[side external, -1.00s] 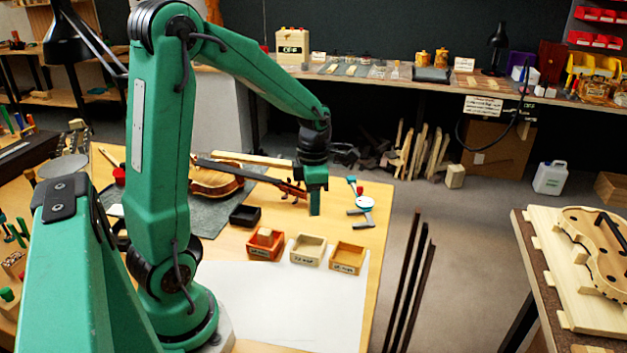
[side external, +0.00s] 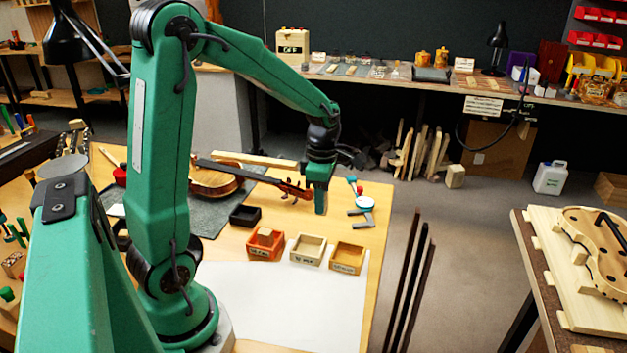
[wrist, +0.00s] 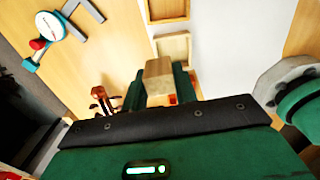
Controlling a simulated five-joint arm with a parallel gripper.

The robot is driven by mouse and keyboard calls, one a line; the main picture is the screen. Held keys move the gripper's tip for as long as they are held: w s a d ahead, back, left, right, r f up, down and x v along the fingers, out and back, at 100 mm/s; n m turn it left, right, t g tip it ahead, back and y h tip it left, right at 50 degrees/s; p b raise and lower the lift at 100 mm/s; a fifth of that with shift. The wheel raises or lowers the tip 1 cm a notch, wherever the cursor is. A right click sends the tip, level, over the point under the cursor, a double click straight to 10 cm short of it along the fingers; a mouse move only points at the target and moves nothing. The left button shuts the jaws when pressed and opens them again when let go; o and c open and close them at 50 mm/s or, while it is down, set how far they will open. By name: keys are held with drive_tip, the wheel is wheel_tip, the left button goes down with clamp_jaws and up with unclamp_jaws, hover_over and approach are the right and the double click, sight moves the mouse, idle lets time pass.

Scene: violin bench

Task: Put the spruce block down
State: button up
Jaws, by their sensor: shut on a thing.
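My gripper (side external: 320,202) is above the far right part of the wooden bench, to the right of the violin's scroll. In the wrist view its green fingers (wrist: 158,84) are shut on the spruce block (wrist: 158,76), a pale wooden block. The held block cannot be made out in the side view. The last two look empty.
A violin (side external: 218,180) lies with its neck reaching toward my gripper. A white sheet (side external: 285,310) in front has clear room.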

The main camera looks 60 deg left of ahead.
drive_tip(key=w+d+r+m, duration=0.2)
drive_tip(key=d+m, duration=0.3)
drive_tip(key=m, duration=0.8)
drive_tip(key=w+d+r+m, duration=0.3)
drive_tip(key=d+m, duration=0.3)
drive_tip(key=m, duration=0.8)
drive_tip(key=shift+r, duration=0.65)
drive_tip(key=shift+s, duration=0.15)
drive_tip(key=s+d+f+n, duration=0.3)
drive_tip(key=s+n, duration=0.1)
drive_tip(key=s, duration=0.5)
drive_tip(key=s+d+f+n, duration=0.4)
drive_tip(key=s, duration=0.5)
drive_tip(key=shift+s+n, duration=0.3)
drive_tip(key=shift+s, duration=0.05)
drive_tip(key=shift+a, duration=0.15)
